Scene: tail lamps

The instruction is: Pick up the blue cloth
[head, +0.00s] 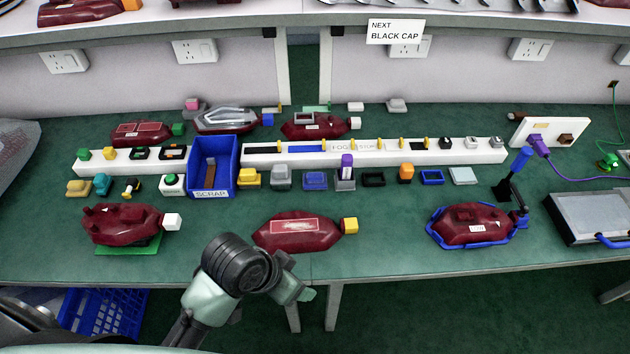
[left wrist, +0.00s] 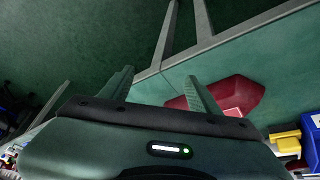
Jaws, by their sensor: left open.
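No piece in view is clearly a blue cloth. A small blue folded-looking piece (head: 315,181) lies in the row of small parts in the middle of the green table. A flat pale blue piece (head: 463,176) lies farther right in that row. I cannot tell which, if either, is cloth. My left gripper (head: 303,288) is at the table's front edge, nearer me than both pieces and apart from them. In the left wrist view its two fingers (left wrist: 160,88) are spread with nothing between them. My right gripper is not in view.
A dark red lamp (head: 297,233) with a yellow cap lies just beyond my left gripper. Other lamps lie left (head: 124,224) and right (head: 470,224). A blue SCRAP bin (head: 213,165) stands left of middle. Bare table separates the front lamps.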

